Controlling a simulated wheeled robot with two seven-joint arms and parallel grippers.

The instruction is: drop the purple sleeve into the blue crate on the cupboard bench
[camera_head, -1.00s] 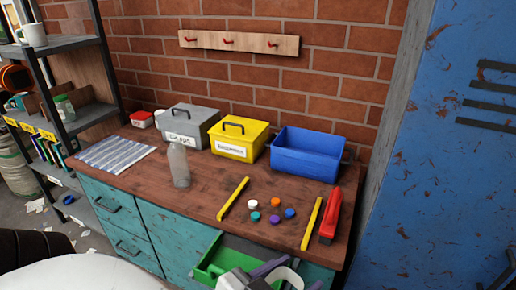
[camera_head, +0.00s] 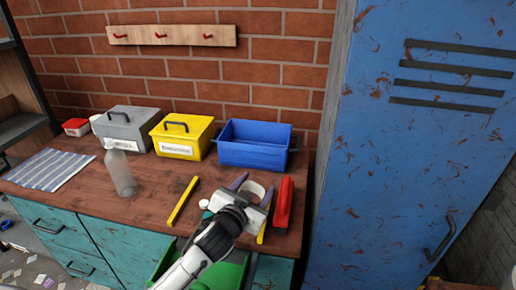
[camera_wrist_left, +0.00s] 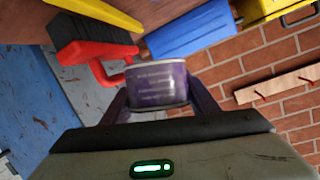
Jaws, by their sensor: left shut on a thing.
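My left gripper (camera_head: 252,194) is shut on the purple sleeve, a short, ring-like piece. In the left wrist view the sleeve (camera_wrist_left: 157,86) shows purple with pale print and a light rim, between the purple fingers. In the head view only its pale inside (camera_head: 254,187) shows clearly. The gripper is over the front right of the bench, in front of the blue crate and apart from it. The open blue crate (camera_head: 254,156) stands at the back right of the cupboard bench (camera_head: 150,205); it also shows in the left wrist view (camera_wrist_left: 188,38). My right gripper is not in view.
A lidded yellow box (camera_head: 182,150) stands left of the crate, with a grey box (camera_head: 125,138) beyond it. A red-handled brush (camera_head: 284,206) lies right of the gripper. A clear bottle (camera_head: 120,172) stands at left. A blue locker (camera_head: 370,160) rises at right.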

